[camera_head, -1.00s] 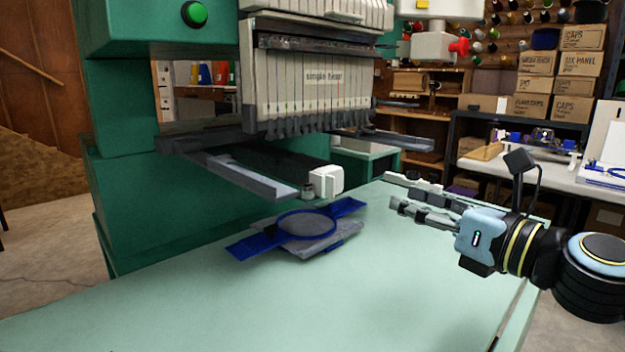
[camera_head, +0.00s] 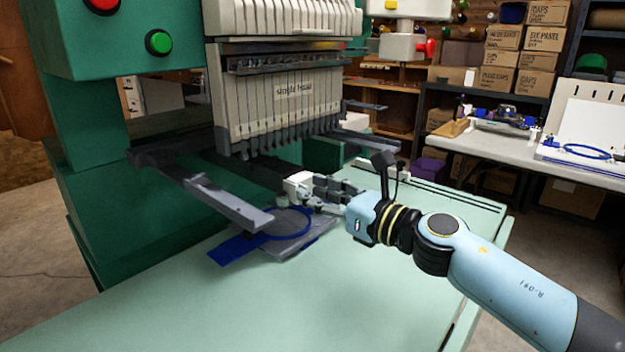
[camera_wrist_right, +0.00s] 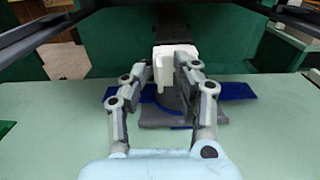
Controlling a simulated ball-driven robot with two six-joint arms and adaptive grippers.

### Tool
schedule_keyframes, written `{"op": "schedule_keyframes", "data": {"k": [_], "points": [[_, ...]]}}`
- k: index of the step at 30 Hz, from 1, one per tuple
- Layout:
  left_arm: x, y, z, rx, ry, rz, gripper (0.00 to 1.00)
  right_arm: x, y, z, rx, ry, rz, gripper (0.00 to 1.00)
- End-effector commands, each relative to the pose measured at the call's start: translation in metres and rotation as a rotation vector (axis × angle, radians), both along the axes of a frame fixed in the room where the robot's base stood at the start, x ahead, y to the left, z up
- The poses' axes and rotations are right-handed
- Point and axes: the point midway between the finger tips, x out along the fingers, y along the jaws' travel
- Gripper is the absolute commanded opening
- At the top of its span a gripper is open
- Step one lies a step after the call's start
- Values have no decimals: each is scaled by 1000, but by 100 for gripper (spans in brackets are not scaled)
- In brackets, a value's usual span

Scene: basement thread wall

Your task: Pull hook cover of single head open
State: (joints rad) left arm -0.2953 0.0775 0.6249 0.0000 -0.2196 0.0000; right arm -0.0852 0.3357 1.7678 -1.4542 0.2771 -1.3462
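The single-head embroidery machine (camera_head: 283,97) stands at the left and back. Its white hook cover (camera_head: 297,184) is at the front end of the low arm under the needle head. It also shows straight ahead in the right wrist view (camera_wrist_right: 176,60), upright at the arm's end. My right gripper (camera_head: 316,188) is at the cover from the right. In the wrist view its fingers (camera_wrist_right: 164,76) are apart, with the cover between and just beyond their tips. The right fingertip overlaps the cover's edge; I cannot tell whether it touches. My left gripper is not in view.
A blue hoop with grey fabric (camera_head: 285,226) lies on the green table (camera_head: 300,310), just below the gripper. A grey bracket arm (camera_head: 228,203) juts out left of the cover. The table's front is clear. A side table (camera_head: 500,143) stands at the right.

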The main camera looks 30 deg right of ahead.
Motion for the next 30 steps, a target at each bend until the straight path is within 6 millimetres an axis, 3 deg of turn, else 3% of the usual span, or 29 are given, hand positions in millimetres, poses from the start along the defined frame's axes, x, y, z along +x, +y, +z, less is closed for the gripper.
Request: {"op": "schedule_keyframes", "data": {"k": [12,19,30], "points": [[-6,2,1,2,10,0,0,11,4,-1,1,1,1,29],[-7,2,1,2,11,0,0,11,4,-1,1,1,1,1],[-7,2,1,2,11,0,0,10,4,-1,1,1,1,0]]}}
